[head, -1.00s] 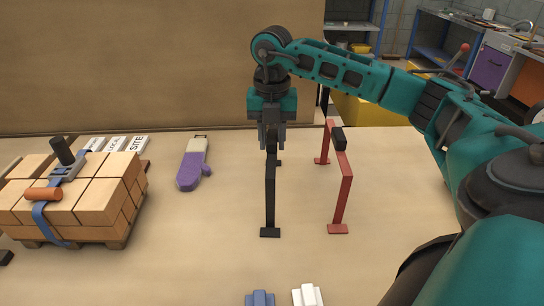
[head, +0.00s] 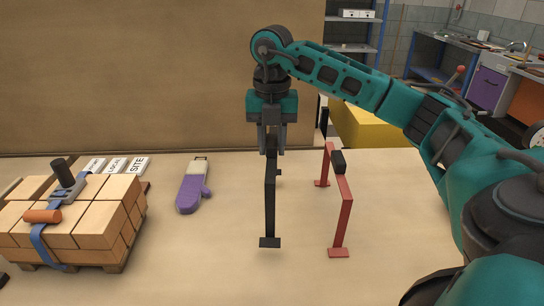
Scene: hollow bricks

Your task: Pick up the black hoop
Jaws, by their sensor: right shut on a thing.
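The black hoop (head: 270,205) is a dark upright arch with flat feet, in the middle of the head view. My right gripper (head: 271,148) points straight down and is shut on the hoop's top bar. The hoop hangs upright, and its feet appear a little above the table. The fingers hide part of the top bar. My left gripper is not in view.
A red hoop (head: 345,215) with a black grip stands close to the right. Farther left, strapped bricks (head: 80,215) sit on a pallet, with white signs behind. A brown board (head: 150,75) stands at the back.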

